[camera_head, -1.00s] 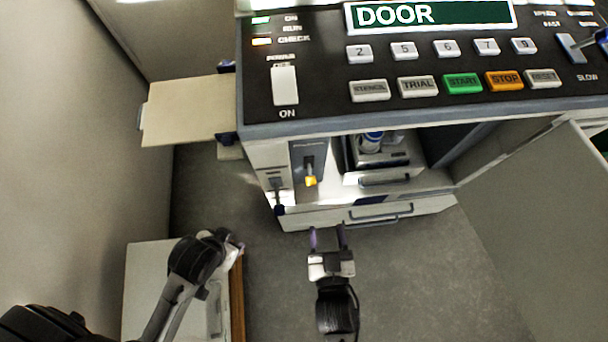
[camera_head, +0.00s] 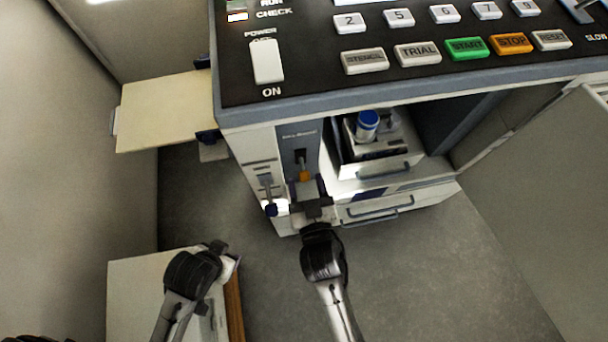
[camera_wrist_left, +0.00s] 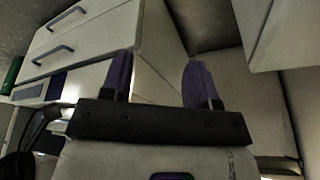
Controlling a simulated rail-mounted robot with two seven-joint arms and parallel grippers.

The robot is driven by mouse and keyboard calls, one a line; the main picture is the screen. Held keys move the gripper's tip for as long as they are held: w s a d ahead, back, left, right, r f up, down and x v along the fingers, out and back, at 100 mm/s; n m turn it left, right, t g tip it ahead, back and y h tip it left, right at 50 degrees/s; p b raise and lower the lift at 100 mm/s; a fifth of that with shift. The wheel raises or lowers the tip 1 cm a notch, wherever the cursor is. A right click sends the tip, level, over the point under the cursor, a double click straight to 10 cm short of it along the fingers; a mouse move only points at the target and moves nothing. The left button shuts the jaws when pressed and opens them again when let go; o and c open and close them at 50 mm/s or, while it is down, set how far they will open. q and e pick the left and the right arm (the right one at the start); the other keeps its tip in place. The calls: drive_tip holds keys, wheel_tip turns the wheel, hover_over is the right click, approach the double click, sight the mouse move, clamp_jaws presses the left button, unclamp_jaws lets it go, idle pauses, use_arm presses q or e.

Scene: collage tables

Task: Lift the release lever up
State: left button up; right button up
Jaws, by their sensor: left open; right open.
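A lever with an orange tip (camera_head: 305,175) sticks out of a dark slot in the grey panel on the machine's front. A second lever with a dark blue knob (camera_head: 270,209) hangs to its left; neither is labelled legibly as the release lever. My right gripper (camera_head: 307,187) is open, with its fingers just below and to either side of the orange tip. Contact cannot be told. My left gripper (camera_head: 226,250) is low on the left, away from both levers. In the left wrist view its two purple fingers (camera_wrist_left: 158,78) are apart with nothing between them.
A control panel (camera_head: 320,75) with buttons overhangs the levers. An open bay with a blue-capped bottle (camera_head: 368,121) lies right of them, above drawers (camera_head: 390,205). An open door (camera_head: 530,180) stands at the right. A cream tray (camera_head: 160,108) juts out left.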

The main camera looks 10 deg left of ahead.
sight(303, 168)
drive_tip(key=shift+b+x, duration=0.35)
drive_tip(key=shift+x, duration=0.9)
